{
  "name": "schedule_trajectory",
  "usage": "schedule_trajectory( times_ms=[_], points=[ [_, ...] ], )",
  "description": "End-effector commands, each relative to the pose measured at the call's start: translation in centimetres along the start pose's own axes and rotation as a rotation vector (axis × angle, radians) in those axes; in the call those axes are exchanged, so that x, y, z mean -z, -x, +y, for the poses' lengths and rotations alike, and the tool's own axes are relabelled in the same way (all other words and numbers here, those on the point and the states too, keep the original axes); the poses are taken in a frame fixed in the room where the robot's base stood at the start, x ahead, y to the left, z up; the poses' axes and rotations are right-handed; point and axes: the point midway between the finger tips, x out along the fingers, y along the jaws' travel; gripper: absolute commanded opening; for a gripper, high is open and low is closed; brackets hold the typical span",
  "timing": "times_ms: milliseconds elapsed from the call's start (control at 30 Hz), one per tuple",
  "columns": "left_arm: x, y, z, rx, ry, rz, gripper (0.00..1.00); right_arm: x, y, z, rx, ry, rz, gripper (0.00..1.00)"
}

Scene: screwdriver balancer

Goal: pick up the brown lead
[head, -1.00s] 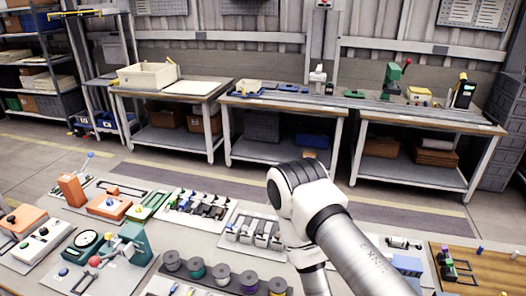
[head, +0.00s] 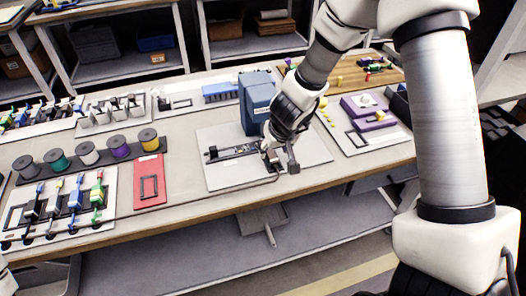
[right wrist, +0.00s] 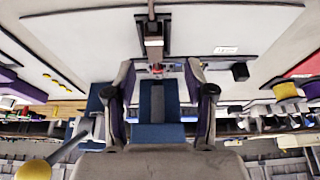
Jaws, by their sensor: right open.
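A thin brown lead (head: 190,199) runs along the front of the table in the head view, from the board with several screwdrivers to the front of a white board (head: 228,176). My right gripper (head: 281,164) is over that white board, beside a blue tool stand (head: 256,98) and near the lead's right end. In the right wrist view my right gripper (right wrist: 160,68) is open, with two separate fingers. The blue stand shows between and behind them. I cannot make out the lead between the fingers. My left gripper is not in view.
A dark rail fixture (head: 228,152) lies on the white board. A red tray (head: 149,182) and several spools (head: 88,153) are to the left. A board with purple blocks (head: 366,116) is to the right. Bare table lies along the front edge.

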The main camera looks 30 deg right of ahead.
Motion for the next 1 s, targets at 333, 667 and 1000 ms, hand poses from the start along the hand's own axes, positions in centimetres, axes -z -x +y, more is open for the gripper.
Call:
schedule_trajectory(
  times_ms=[333, 667, 1000],
  points=[
    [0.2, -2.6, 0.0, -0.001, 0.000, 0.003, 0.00, 0.0, -5.4, 0.7, -0.002, -0.001, -0.005, 0.54],
    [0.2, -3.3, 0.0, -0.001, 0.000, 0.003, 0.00, 0.2, -7.0, 0.7, -0.001, 0.001, -0.004, 0.54],
    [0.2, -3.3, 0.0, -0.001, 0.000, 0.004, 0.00, 0.2, -7.0, 0.7, -0.001, 0.001, -0.004, 0.00]
  ],
)
